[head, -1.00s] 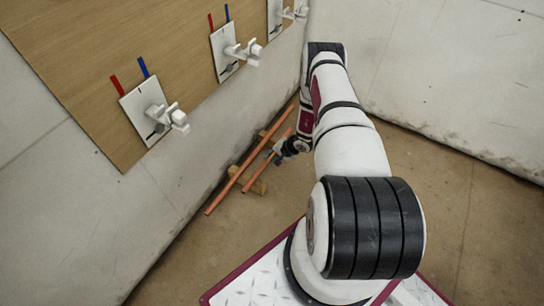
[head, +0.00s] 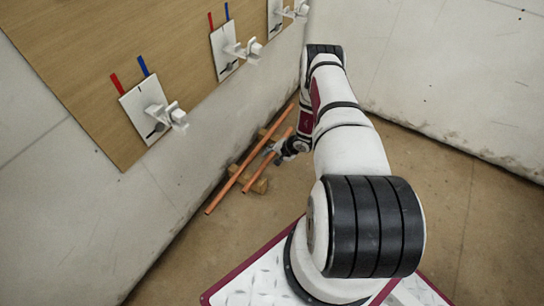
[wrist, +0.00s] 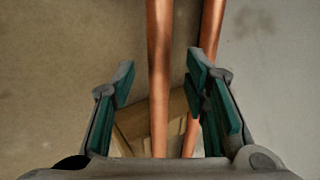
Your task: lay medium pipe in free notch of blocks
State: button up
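Two copper pipes lie side by side across wooden blocks on the floor by the left wall. The shorter pipe, which I take as the medium pipe (head: 250,182), is on the right, nearer my arm. The longer pipe (head: 222,192) is on the left. The near block (head: 261,186) and far block (head: 264,133) are partly covered; the notches are too small to make out. My gripper (head: 273,151) is low over the pipes. In the wrist view my gripper (wrist: 160,82) is open, with one pipe (wrist: 159,45) between its fingers, apart from both pads. The other pipe (wrist: 208,35) passes behind the right finger.
A wooden board (head: 100,50) on the left wall carries white brackets (head: 151,110) with red and blue strips. The wall (head: 190,140) stands close to the long pipe. The floor (head: 440,190) to the right of my arm is clear.

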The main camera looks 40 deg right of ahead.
jog(key=shift+s, duration=0.1)
jog(key=v, duration=1.2)
